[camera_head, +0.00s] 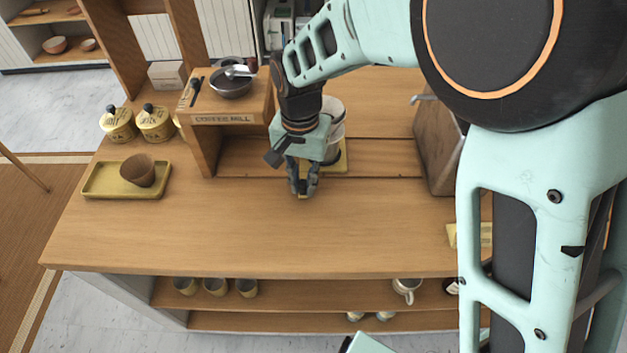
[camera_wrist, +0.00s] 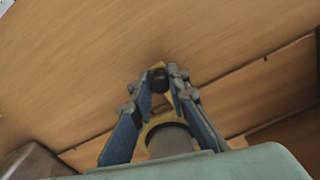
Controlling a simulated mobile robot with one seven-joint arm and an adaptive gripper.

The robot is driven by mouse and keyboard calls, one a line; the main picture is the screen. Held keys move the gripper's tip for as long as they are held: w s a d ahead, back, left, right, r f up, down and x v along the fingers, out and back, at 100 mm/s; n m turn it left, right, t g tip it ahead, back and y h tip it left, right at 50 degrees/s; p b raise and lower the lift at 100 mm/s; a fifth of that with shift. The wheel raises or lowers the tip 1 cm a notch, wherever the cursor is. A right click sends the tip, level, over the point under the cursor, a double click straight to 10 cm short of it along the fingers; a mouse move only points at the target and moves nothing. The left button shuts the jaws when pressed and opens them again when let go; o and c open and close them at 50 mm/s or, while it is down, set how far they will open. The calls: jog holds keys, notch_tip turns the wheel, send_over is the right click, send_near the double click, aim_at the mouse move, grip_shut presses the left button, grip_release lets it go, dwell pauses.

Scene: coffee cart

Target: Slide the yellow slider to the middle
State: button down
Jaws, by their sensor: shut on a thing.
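My gripper (camera_head: 303,189) points down at the middle of the wooden counter. In the wrist view my gripper (camera_wrist: 157,82) has its two fingers closed around a small dark knob at the tip of the yellow slider (camera_wrist: 167,118). In the head view part of the yellow slider (camera_head: 343,156) shows behind and to the right of the fingers, under a pale cylindrical thing (camera_head: 334,118). My wrist hides much of both. In the wrist view a round greyish-brown thing (camera_wrist: 170,140) stands on the slider.
A wooden coffee mill stand (camera_head: 222,119) with a dark bowl (camera_head: 231,84) is left of my gripper. A yellow tray (camera_head: 103,184) holds a brown cup (camera_head: 138,170) at far left. A brown metal box (camera_head: 437,145) stands at right. The counter's front is mostly clear.

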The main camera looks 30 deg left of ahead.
jog(key=c, duration=1.8)
grip_release()
jog(key=shift+c, duration=0.2)
notch_tip(320, 180, up, 12)
